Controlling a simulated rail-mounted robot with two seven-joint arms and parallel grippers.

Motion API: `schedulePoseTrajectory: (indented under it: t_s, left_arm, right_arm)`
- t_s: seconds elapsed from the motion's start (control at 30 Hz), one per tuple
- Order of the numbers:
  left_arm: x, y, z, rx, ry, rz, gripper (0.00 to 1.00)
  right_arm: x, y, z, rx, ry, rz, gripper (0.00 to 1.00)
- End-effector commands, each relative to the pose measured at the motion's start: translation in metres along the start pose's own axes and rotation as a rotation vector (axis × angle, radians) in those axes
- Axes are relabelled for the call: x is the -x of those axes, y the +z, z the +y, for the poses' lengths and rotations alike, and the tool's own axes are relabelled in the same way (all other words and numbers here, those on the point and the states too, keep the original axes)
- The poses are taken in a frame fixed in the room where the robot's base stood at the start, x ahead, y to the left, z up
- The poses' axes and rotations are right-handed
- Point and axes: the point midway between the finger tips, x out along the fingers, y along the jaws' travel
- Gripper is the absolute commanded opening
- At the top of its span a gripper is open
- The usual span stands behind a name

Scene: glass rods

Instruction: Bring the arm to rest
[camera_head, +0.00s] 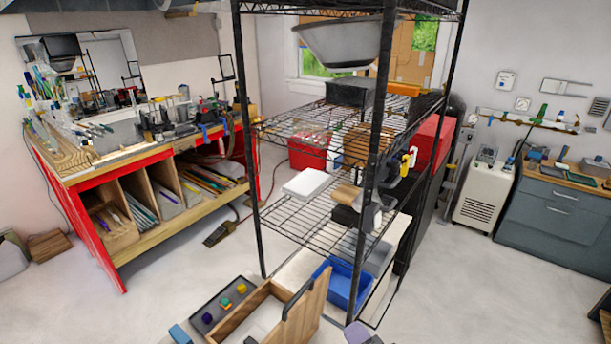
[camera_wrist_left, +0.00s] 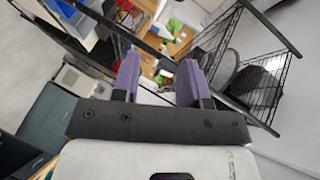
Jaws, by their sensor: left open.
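My left gripper (camera_wrist_left: 160,75) shows in the left wrist view, with its two purple fingers apart and nothing between them. Behind the fingers, that view shows the wire shelf (camera_wrist_left: 262,85) and the room, tilted. No contact between the fingers and any object shows. In the head view no whole gripper or arm can be made out. A small purple piece (camera_head: 357,332) shows at the bottom edge there, and I cannot tell what it belongs to. My right gripper cannot be identified in either view.
A black wire shelf (camera_head: 290,224) stands in the middle. A red-edged workbench (camera_head: 150,257) holding tools and rods is at the left. A wooden box (camera_head: 265,305), dark tray (camera_head: 235,290) and blue bin (camera_head: 345,286) are low in front.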

Motion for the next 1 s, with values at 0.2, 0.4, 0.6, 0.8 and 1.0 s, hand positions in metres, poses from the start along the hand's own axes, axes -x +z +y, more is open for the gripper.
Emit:
schedulePoseTrajectory:
  t_s: [0.2,0.4,0.6,0.8,1.0]
  left_arm:
    - [0.018,-0.013,-0.046,0.295,0.258,0.210,0.40]
    - [0.013,0.022,-0.085,0.545,0.452,0.285,0.40]
    - [0.002,0.096,-0.094,0.751,0.597,0.252,0.40]
    - [0.001,0.201,-0.078,0.884,0.670,0.098,0.40]
    - [0.021,0.309,-0.044,0.909,0.682,-0.154,0.40]
  right_arm:
    - [0.000,-0.001,-0.001,-0.004,-0.003,0.001,0.43]
    - [0.009,-0.004,-0.002,-0.008,-0.006,0.002,0.43]
    - [0.024,-0.009,-0.002,-0.009,-0.007,0.002,0.43]
    - [0.045,-0.015,-0.001,-0.009,-0.007,0.003,0.43]
    - [0.065,-0.021,0.001,-0.007,-0.006,0.002,0.43]
